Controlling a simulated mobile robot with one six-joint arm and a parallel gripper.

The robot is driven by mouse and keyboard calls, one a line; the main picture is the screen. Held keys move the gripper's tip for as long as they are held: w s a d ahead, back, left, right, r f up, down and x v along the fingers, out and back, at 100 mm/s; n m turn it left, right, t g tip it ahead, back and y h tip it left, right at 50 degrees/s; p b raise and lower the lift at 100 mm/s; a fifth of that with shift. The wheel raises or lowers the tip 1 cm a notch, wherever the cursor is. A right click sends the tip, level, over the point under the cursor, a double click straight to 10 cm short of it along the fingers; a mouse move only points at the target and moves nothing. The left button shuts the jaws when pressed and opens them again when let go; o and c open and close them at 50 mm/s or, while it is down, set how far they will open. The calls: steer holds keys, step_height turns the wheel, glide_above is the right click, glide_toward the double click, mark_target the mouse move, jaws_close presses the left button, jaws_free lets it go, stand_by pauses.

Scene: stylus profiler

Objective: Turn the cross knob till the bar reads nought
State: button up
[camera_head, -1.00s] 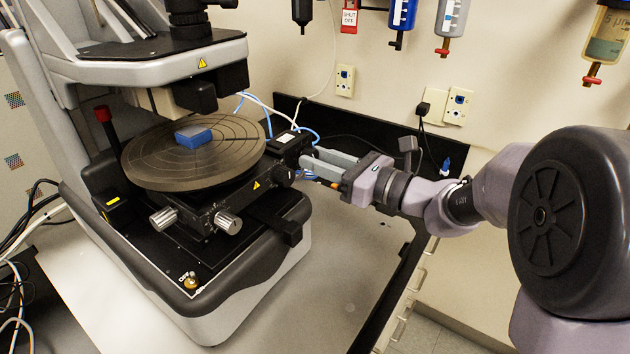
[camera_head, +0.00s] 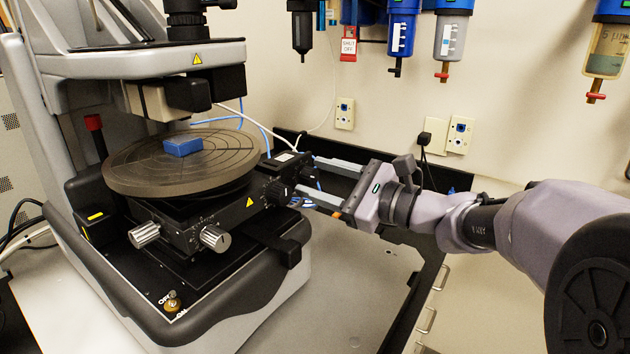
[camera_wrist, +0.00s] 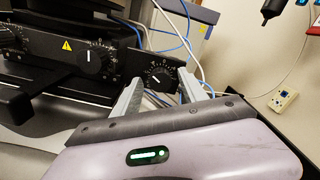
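In the wrist view, a round black knob (camera_wrist: 160,75) with a white pointer line and a marked dial shows between my fingers. A second black knob (camera_wrist: 93,60) with a white pointer is to its left, outside the fingers. I cannot tell which is the cross knob from any label. My gripper (camera_wrist: 160,78) is open, one finger on each side of the right knob, with no clear contact. In the head view, my gripper (camera_head: 307,177) is at the right side of the stage, beside a black knob (camera_head: 277,190). No bar reading can be made out.
The profiler's round stage (camera_head: 125,185) carries a blue block (camera_head: 183,147). Two silver knobs (camera_head: 214,238) are on the stage's front. Blue and white cables (camera_wrist: 185,45) run behind the fingers. The bench (camera_head: 345,265) below my gripper is mostly clear.

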steer(key=v, duration=0.8)
